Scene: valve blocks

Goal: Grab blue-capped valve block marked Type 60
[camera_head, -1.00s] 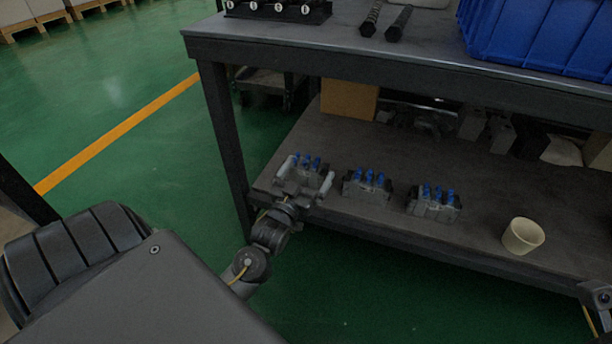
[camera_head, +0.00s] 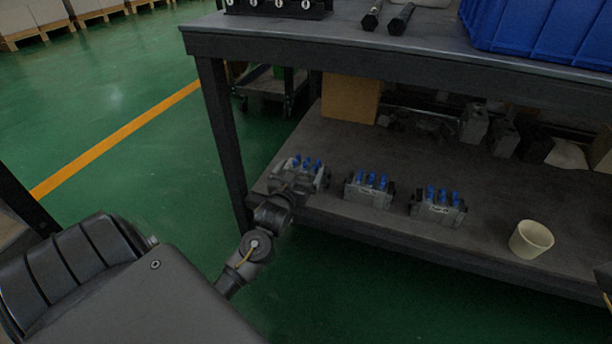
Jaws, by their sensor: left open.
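Three grey valve blocks with blue caps stand in a row on the lower shelf: a left block (camera_head: 307,163), a middle block (camera_head: 369,190) and a right block (camera_head: 437,207). Their type markings are too small to read. My left gripper (camera_head: 300,176) is open at the left block, in front of it, and hides its lower front. I cannot tell whether the fingers touch the block. My right gripper is not in view; only a sliver of dark hardware shows at the right edge.
A cream cup (camera_head: 531,239) stands right of the blocks near the shelf's front edge. The lower shelf (camera_head: 330,145) has free room behind the blocks. The upper tabletop (camera_head: 400,48) overhangs it, and a table leg (camera_head: 224,140) stands left. A cardboard box (camera_head: 350,99) stands farther back.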

